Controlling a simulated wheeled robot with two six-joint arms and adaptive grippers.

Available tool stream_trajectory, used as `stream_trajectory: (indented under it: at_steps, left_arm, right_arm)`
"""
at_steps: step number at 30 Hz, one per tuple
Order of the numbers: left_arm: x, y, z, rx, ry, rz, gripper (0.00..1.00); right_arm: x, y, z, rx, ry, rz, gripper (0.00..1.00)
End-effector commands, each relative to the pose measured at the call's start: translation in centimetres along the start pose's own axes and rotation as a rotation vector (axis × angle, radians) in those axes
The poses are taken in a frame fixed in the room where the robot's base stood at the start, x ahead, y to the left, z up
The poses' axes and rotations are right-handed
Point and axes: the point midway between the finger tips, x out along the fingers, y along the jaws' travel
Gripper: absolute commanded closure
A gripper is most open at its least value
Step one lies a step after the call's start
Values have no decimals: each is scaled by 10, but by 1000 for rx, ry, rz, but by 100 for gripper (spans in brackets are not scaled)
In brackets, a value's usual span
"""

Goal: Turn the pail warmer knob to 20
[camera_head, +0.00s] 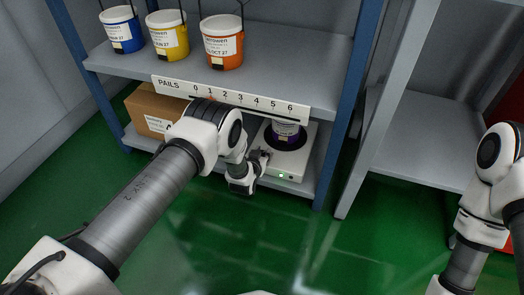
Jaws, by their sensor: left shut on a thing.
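The pail warmer (297,165) is a white box on the lower shelf, with a dark round plate on top and a small green light on its front. A purple pail (285,133) stands on the plate, partly hidden by the shelf's front edge. My left gripper (261,158) is at the left part of the warmer's front and is shut on the knob. The knob and its scale are hidden behind the gripper, so the setting cannot be read. My right arm shows at the right edge, but its gripper is out of the picture.
Blue (122,30), yellow (167,36) and orange (223,42) pails stand on the upper shelf. Its front carries a numbered PAILS strip (231,95). A cardboard box (153,112) sits left of my arm on the lower shelf. The green floor (230,240) in front is clear.

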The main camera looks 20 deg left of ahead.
Motion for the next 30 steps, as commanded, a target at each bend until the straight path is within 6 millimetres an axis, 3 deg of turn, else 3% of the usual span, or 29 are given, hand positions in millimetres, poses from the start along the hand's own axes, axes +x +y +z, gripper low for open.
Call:
stream_trajectory:
  at_steps: [8,18,30]
  left_arm:
    - [1,4,2,-97,0,-233,100]
    - [2,3,4,-211,0,-506,100]
    - [1,1,2,-283,-1,-682,100]
  right_arm:
    - [1,0,0,-1,0,0,60]
    - [24,0,-4,-6,12,2,60]
    - [42,0,-11,-15,31,4,60]
